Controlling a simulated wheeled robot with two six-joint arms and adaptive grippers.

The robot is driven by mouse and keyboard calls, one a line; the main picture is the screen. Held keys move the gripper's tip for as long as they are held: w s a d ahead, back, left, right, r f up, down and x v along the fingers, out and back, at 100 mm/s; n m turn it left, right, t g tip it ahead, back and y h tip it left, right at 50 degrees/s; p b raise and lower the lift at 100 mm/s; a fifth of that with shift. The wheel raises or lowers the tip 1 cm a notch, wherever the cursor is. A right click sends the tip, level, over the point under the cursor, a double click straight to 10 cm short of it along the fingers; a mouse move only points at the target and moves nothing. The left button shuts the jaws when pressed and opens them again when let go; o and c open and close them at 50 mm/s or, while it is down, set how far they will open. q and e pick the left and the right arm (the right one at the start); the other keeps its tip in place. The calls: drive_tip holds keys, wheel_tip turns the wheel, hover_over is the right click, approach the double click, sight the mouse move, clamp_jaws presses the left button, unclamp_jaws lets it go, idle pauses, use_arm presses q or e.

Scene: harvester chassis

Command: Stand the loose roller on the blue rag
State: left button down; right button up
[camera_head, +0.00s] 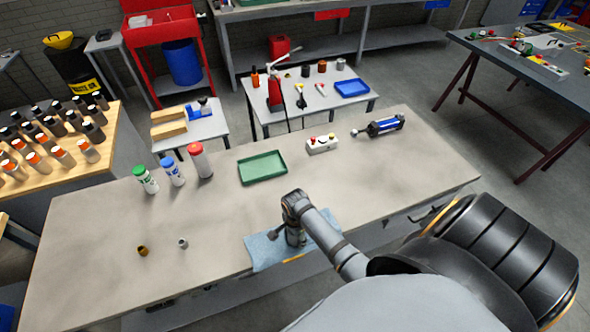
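The blue rag (262,252) lies at the front edge of the grey workbench, partly covered by my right arm. My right gripper (294,244) points down at the rag, close to its surface. Its fingers are small and dark here, so I cannot tell whether they are open, shut or holding something. I cannot make out a roller for certain. A small brass-coloured cylinder (143,251) and a small silver cylinder (183,243) sit on the bench left of the rag. My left gripper is out of view.
A green tray (282,178), three capped bottles (172,172), a white button box (322,146) and a blue-and-black cylinder (383,127) stand along the back of the workbench (220,220).

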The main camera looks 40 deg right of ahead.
drive_tip(key=o, duration=0.3)
drive_tip(key=shift+w+f, duration=0.1)
drive_tip(key=shift+f, duration=0.1)
drive_tip(key=shift+o, duration=0.2)
drive_tip(key=shift+d, duration=0.1)
drive_tip(key=shift+r, duration=0.45)
wheel_tip(320, 180, up, 13)
drive_tip(key=shift+f+b, duration=0.15)
drive_tip(key=shift+b, duration=0.55)
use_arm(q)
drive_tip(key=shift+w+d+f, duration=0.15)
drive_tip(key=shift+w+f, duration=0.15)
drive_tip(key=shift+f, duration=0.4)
use_arm(e)
drive_tip(key=shift+f, duration=0.1)
